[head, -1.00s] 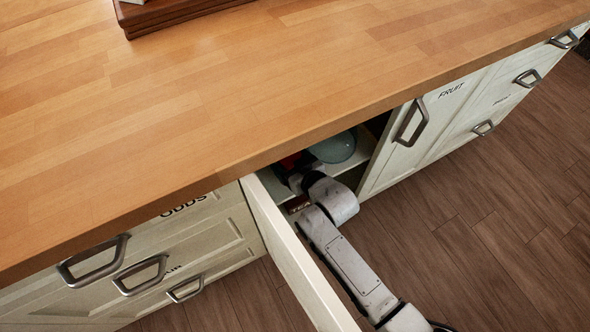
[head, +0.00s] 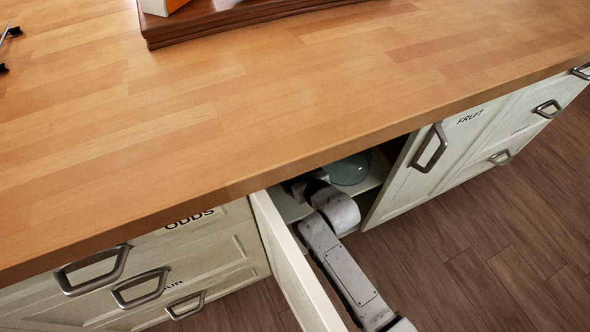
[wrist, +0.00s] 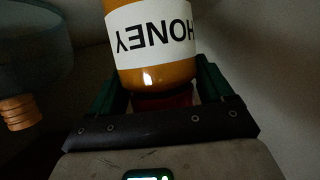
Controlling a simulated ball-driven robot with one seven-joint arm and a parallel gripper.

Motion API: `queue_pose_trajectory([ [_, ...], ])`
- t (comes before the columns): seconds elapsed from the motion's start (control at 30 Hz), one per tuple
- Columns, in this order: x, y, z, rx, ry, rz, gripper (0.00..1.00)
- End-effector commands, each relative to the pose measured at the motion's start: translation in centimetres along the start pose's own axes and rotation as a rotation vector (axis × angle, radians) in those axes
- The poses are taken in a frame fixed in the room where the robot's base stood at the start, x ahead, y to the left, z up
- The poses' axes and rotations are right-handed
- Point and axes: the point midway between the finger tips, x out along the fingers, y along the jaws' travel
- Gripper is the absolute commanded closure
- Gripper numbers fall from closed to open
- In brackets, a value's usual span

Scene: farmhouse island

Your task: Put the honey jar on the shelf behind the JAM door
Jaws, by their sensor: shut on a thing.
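The honey jar (wrist: 152,40) is amber with a white label reading HONEY, which appears upside down in the wrist view. My gripper (wrist: 162,78) is shut on it, with a green finger on either side. In the head view my arm reaches past the open door (head: 292,262) into the dark cupboard below the counter, and the gripper and jar are hidden there. The open door is seen nearly edge-on, so its label cannot be read. Part of a shelf (head: 372,182) shows inside. Whether the jar touches a shelf cannot be told.
A blue-green glass bowl (head: 350,168) stands inside the cupboard, right of my arm. A copper-coloured ribbed object (wrist: 19,112) is at the wrist view's left. The FRUIT door (head: 432,165) is closed on the right; ODDS drawers (head: 165,252) are on the left. A wooden board (head: 215,22) lies on the counter.

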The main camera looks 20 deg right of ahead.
Motion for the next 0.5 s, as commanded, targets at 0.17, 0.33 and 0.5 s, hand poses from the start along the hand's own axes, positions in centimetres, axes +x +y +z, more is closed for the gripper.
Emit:
queue_pose_trajectory([
  [0.17,0.09,0.0,0.03,-0.001,0.004,0.0,0.72],
  [0.33,0.21,0.0,0.32,-0.001,0.004,0.0,0.72],
  [0.5,0.32,0.01,0.58,-0.001,0.004,0.0,0.72],
])
